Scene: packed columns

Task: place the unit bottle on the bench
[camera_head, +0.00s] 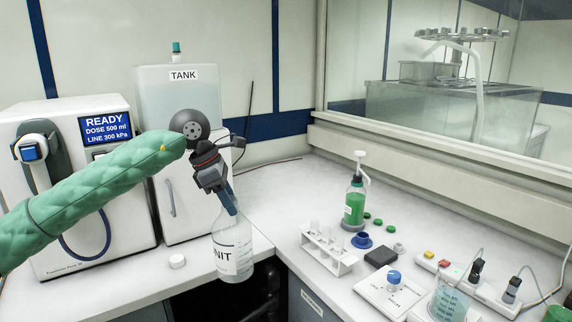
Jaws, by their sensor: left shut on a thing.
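The clear unit bottle (232,252) has a white label whose visible letters read "NIT". It hangs slightly tilted from my left gripper (229,203), which is shut on its upper part. The neck is partly hidden by the fingers. In the picture the bottle lies over the front edge of the white bench (262,202), near the inner corner; I cannot tell whether its base touches anything. My right gripper is not seen.
A dispenser (115,207) with a READY screen and a TANK unit (172,107) stand at the left. A tube rack (329,249), green pump bottle (354,208) and beaker (447,303) stand at the right. The bench's back corner is clear.

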